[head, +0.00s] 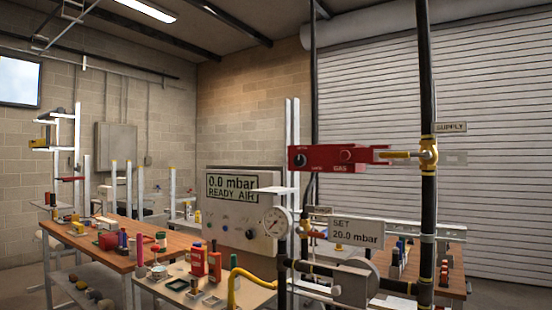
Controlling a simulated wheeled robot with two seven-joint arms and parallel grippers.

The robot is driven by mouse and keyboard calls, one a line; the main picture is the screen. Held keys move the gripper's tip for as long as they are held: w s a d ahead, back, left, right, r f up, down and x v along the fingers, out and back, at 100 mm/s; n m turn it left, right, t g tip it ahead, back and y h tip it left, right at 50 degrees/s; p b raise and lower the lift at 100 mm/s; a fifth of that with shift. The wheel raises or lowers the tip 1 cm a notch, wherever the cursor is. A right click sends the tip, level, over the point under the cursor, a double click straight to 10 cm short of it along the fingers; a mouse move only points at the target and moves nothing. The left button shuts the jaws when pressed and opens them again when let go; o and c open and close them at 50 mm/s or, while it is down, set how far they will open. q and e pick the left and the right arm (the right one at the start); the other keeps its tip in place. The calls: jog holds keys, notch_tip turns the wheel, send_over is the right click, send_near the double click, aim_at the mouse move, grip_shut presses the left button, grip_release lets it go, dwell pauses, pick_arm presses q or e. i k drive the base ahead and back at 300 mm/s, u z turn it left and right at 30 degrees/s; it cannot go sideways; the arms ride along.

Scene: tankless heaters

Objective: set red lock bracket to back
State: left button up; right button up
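A red bracket-like block (330,158) is mounted level across the upright black pipes, right of centre. It has a dark round knob at its left end, a round dial and small white lettering. A pale bar runs from its right end to a yellow-handled brass valve (428,155) on the right black pipe. I cannot tell whether this block is the red lock bracket or which setting it has. Neither of my grippers shows in the head view.
A control panel (243,225) reading "0.0 mbar READY AIR" stands left of the pipes, with a round pressure gauge (276,222) beside it. A sign (356,233) reads "SET 20.0 mbar". Wooden benches (118,258) hold many small parts. A shutter door (490,100) is behind.

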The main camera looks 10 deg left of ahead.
aim_at(361, 154)
jog(key=u, duration=0.2)
jog(key=i, duration=1.05)
jog(key=z, duration=0.25)
